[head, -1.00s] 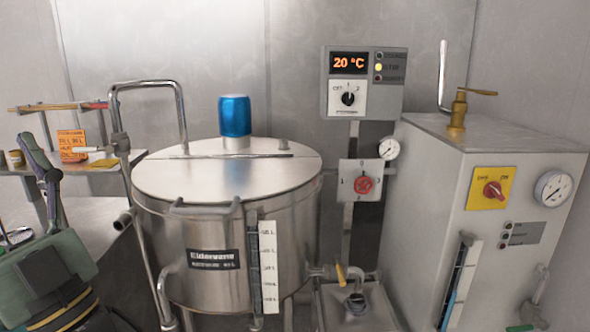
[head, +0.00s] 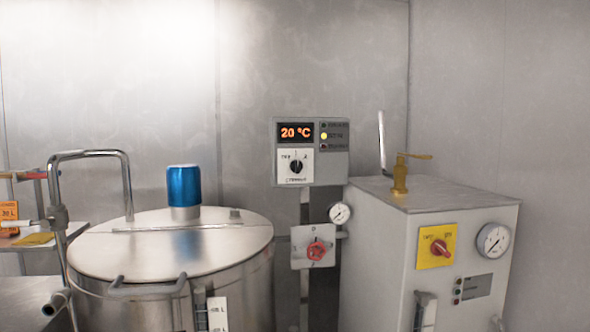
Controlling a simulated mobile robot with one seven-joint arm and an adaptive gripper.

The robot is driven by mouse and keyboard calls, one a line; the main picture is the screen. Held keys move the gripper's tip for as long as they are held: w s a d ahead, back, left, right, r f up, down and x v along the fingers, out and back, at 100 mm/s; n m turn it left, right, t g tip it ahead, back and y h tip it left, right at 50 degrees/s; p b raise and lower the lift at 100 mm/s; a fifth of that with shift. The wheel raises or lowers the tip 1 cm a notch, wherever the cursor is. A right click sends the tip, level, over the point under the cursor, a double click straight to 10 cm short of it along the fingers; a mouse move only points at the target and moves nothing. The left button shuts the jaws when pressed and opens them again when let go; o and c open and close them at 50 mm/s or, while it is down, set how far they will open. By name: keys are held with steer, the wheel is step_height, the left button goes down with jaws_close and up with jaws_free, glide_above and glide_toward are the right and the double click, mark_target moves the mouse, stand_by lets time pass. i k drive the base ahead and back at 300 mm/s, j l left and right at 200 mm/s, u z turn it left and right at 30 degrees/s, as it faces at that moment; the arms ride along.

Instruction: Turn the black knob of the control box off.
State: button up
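The control box (head: 335,165) is a grey panel on a dark post behind the steel tank. Its display reads 20 °C in orange, and a yellow lamp is lit beside it. The black knob (head: 296,167) sits on a white plate below the display. Its pointer looks roughly upright; the labels around it are too small to read surely. My gripper is not in view.
The steel tank (head: 170,250) with a blue cap (head: 184,186) stands front left. A red knob (head: 317,251) is below the control box. A grey cabinet (head: 385,250) with a yellow switch plate and brass valve (head: 400,175) stands to the right.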

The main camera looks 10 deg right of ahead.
mark_target(296, 165)
steer(key=i+j, duration=0.1)
steer(key=j, duration=0.2)
steer(key=i+j, duration=0.1)
steer(key=j, duration=0.15)
steer(key=i+j, duration=0.1)
steer(key=j, duration=0.2)
steer(key=i+j+z, duration=0.1)
steer(key=j+z, duration=0.2)
steer(key=z, duration=0.2)
steer(key=j+z, duration=0.3)
steer(key=z, duration=0.15)
steer(key=i+j+z, duration=0.7)
steer(key=j, duration=0.35)
